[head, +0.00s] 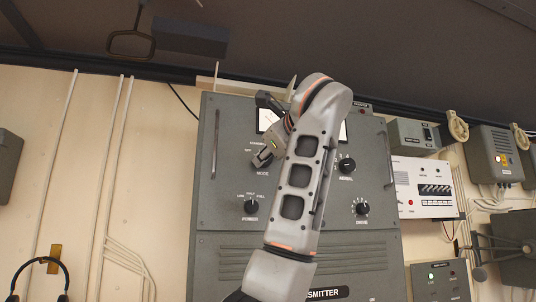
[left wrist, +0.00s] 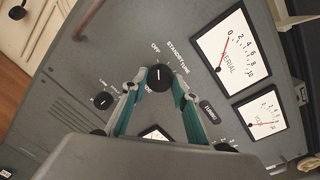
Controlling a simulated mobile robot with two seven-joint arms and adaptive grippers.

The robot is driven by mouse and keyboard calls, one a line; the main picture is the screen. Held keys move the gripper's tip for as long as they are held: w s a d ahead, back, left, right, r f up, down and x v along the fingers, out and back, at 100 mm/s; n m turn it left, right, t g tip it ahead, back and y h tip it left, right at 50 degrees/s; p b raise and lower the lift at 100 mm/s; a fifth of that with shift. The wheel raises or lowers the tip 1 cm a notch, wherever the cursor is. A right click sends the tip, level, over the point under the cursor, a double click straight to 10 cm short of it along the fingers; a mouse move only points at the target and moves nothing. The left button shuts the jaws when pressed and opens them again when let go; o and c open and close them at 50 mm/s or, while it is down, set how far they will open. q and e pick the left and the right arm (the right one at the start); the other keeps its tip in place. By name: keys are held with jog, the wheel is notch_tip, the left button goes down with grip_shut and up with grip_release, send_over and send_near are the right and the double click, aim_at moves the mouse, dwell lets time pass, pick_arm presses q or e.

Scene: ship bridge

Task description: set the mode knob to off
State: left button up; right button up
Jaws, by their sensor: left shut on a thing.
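The mode knob (left wrist: 159,78) is a round black knob on the grey transmitter panel (head: 222,130). Labels OFF and STANDBY/TUNE lie around it in the left wrist view. Its short white mark points up in that view, roughly toward OFF; the exact position is hard to tell. My left gripper (head: 264,158) is at the panel's upper left, by the MODE label. In the left wrist view its two fingers (left wrist: 157,84) are shut on the knob from both sides. In the head view the gripper hides most of the knob. My right gripper is not in view.
A power knob (head: 251,206) sits below the mode knob. Two more knobs, one of them the aerial knob (head: 347,165), are to the right, past my arm. Meters, including the aerial meter (left wrist: 229,54), lie above. A vertical handle (head: 215,144) stands out at the panel's left.

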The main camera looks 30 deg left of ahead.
pick_arm(q)
jog(key=shift+n, duration=0.5)
jog(key=o, duration=1.1)
jog(key=shift+s+d, duration=0.1)
jog(key=v, duration=0.7)
jog(key=shift+s+d, duration=0.1)
